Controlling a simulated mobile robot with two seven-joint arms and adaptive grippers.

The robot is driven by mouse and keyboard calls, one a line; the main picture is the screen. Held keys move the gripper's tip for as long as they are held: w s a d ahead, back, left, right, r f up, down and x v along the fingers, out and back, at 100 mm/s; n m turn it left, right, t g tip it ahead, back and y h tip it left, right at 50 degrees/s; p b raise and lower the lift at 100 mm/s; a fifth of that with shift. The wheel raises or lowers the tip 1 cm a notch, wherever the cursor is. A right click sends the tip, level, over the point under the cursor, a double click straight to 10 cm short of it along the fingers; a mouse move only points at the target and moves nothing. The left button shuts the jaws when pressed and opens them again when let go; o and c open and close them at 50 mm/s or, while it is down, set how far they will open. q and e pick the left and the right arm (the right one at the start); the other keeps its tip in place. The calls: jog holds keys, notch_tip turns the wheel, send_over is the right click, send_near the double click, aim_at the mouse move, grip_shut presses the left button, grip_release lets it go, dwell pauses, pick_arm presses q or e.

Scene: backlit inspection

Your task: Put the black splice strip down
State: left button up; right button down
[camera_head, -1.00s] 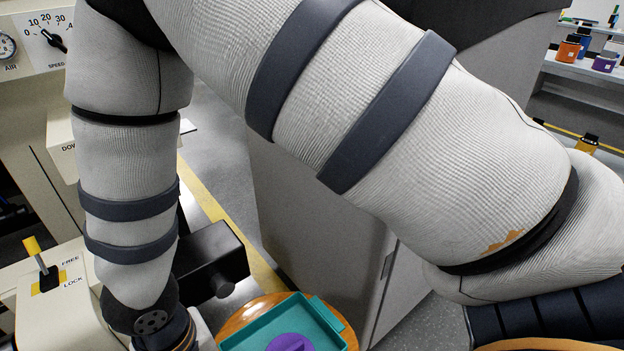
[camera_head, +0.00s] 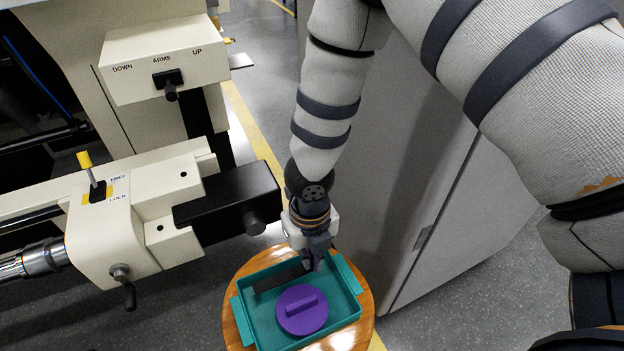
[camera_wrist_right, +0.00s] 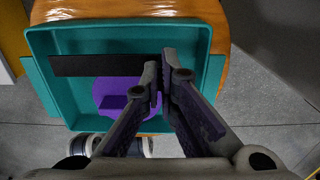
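The black splice strip (camera_head: 279,277) is a flat dark bar over the back part of the teal tray (camera_head: 338,321). My right gripper (camera_head: 318,266) is at the strip's right end. In the right wrist view the strip (camera_wrist_right: 98,65) runs left from the fingertips (camera_wrist_right: 161,77), which are nearly together and look closed on its end. The strip looks level and close to the tray floor; I cannot tell whether it touches. My left gripper is not in view.
A purple round piece with a raised bar (camera_head: 302,310) lies in the tray in front of the strip. The tray stands on a round wooden top (camera_head: 236,279). A cream machine with a black block (camera_head: 228,203) is close on the left; a grey cabinet (camera_head: 430,180) is behind right.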

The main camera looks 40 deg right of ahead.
aim_at(314, 272)
jog(key=shift+w+d+f, duration=0.15)
jog(key=shift+d+f, duration=0.15)
jog(key=shift+f, duration=0.1)
jog(key=shift+w+d+f+b, duration=0.1)
jog(key=shift+d+f+b, duration=0.1)
jog(key=shift+f, duration=0.45)
jog(key=shift+w+d+f+b, duration=0.1)
jog(key=shift+f+b, duration=0.05)
jog(key=shift+f, duration=0.5)
jog(key=shift+d+f+b, duration=0.1)
jog(key=shift+f+b, duration=0.1)
jog(key=shift+f, duration=0.45)
jog(key=shift+f, duration=0.15)
jog(key=c, duration=1.8)
grip_release()
